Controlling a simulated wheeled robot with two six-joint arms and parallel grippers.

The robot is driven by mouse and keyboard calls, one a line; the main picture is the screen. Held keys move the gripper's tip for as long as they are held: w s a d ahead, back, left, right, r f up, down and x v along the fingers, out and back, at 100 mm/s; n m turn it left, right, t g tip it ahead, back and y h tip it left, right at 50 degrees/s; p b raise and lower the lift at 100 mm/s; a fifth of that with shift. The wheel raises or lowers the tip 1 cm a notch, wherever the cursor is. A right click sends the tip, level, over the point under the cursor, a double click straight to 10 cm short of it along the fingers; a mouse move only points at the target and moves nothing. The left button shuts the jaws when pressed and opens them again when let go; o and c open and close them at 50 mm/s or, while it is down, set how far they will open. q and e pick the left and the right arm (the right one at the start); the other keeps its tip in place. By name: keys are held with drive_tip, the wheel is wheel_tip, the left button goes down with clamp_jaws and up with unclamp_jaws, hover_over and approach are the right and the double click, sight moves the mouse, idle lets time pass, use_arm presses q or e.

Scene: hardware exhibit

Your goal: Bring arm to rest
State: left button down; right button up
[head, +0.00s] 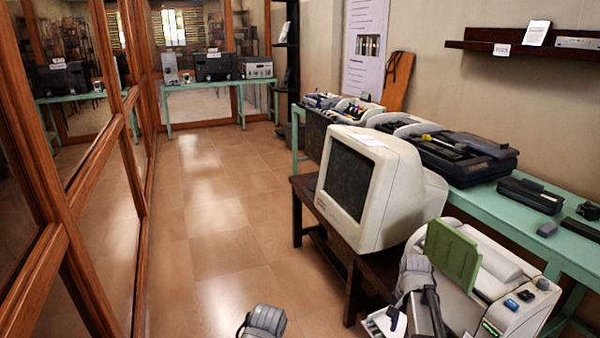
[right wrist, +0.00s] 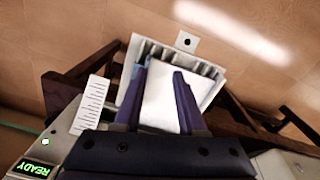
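My right arm comes in at the lower right of the head view, in front of a pale printer (head: 490,285) with a raised green panel (head: 451,254). In the right wrist view, my right gripper (right wrist: 162,80) has its two dark fingers apart. A blank white sheet or panel (right wrist: 172,98) shows between and beyond them, over a pale slotted tray (right wrist: 205,70). I cannot tell whether the fingers touch it. A grey link of my left arm shows at the bottom edge of the head view; its fingers are not visible.
A beige CRT monitor (head: 375,190) stands on a dark wooden table (head: 297,213) close to the right arm. A green bench (head: 490,213) with old devices runs along the right wall. Glazed wooden partitions (head: 75,190) line the left. The tiled floor (head: 205,240) between is clear.

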drive_tip(key=s+a+n+h, duration=0.1)
drive_tip(key=s+a+n, duration=0.6)
drive_tip(key=a, duration=0.6)
drive_tip(key=s+a+n, duration=0.6)
drive_tip(key=a+n, duration=0.2)
drive_tip(key=a, duration=0.4)
wheel_tip(320, 180, up, 17)
drive_tip(key=p, duration=1.6)
drive_tip(key=shift+f, duration=0.2)
drive_tip(key=shift+w, duration=0.1)
